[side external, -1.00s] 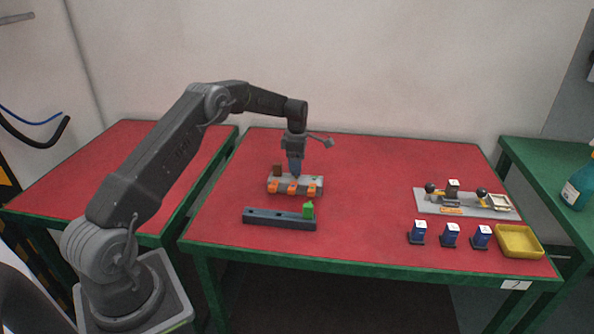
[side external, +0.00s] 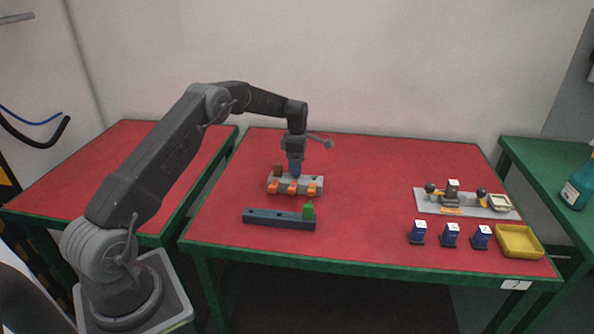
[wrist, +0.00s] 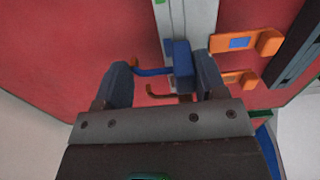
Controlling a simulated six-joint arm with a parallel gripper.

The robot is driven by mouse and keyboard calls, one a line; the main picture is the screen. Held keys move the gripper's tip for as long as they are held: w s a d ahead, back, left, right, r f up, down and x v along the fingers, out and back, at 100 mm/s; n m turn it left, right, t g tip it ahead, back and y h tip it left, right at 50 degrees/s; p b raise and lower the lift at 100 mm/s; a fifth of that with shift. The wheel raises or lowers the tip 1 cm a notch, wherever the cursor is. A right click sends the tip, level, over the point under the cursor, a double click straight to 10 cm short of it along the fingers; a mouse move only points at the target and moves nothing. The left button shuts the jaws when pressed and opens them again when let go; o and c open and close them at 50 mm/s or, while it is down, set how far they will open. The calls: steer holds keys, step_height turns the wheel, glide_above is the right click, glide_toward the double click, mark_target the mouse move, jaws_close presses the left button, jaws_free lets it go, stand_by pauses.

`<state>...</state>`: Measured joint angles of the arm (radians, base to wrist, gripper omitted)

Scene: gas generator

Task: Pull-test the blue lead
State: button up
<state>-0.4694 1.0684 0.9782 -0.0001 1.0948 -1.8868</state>
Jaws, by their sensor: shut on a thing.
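The grey terminal block (side external: 306,181) with its row of orange levers (side external: 292,189) sits at the back of the red table, left of its middle. My gripper (side external: 295,168) points down right over it. In the wrist view the blue lead (wrist: 150,72) runs sideways between the two fingers of my gripper (wrist: 163,77). At its right end is a dark blue block (wrist: 183,62), close against the right finger. My gripper is shut on the blue lead; the exact contact is partly hidden. A brown lead (wrist: 165,92) lies just beside it.
A dark bar (side external: 270,217) with a green piece (side external: 308,211) lies in front of the terminal block. At the right are a grey fixture plate (side external: 428,206), several blue parts (side external: 450,236) and a yellow tray (side external: 520,254). The table middle is clear.

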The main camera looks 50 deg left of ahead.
steer(key=shift+f, duration=0.45)
stand_by(0.3)
steer(key=o, duration=1.1)
steer(key=shift+r, duration=3.5)
